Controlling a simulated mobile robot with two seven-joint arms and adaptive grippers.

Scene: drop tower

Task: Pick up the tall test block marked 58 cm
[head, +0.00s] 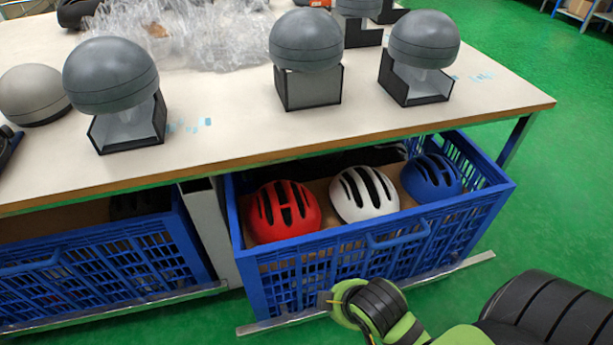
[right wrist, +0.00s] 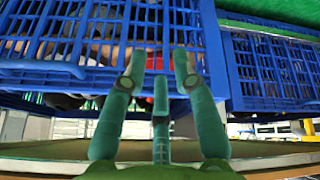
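Several grey domed test blocks are on the white table. One sits on an open black-edged stand at the left (head: 110,78), one on a stand in the middle (head: 306,42), and one on a stand at the right (head: 424,40). Another is cut off at the back (head: 357,6). A lower dome (head: 34,95) rests at the far left. I cannot read a 58 cm mark on any. My right gripper (head: 345,302) is low in front of the blue crate, below the tabletop. Its fingers are spread and empty in the right wrist view (right wrist: 160,72).
A blue crate (head: 372,248) under the table holds a red helmet (head: 284,208), a white helmet (head: 363,194) and a blue helmet (head: 430,177). Another blue crate (head: 100,262) stands left. Clear plastic wrap (head: 200,35) lies at the table's back. Green floor is open at right.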

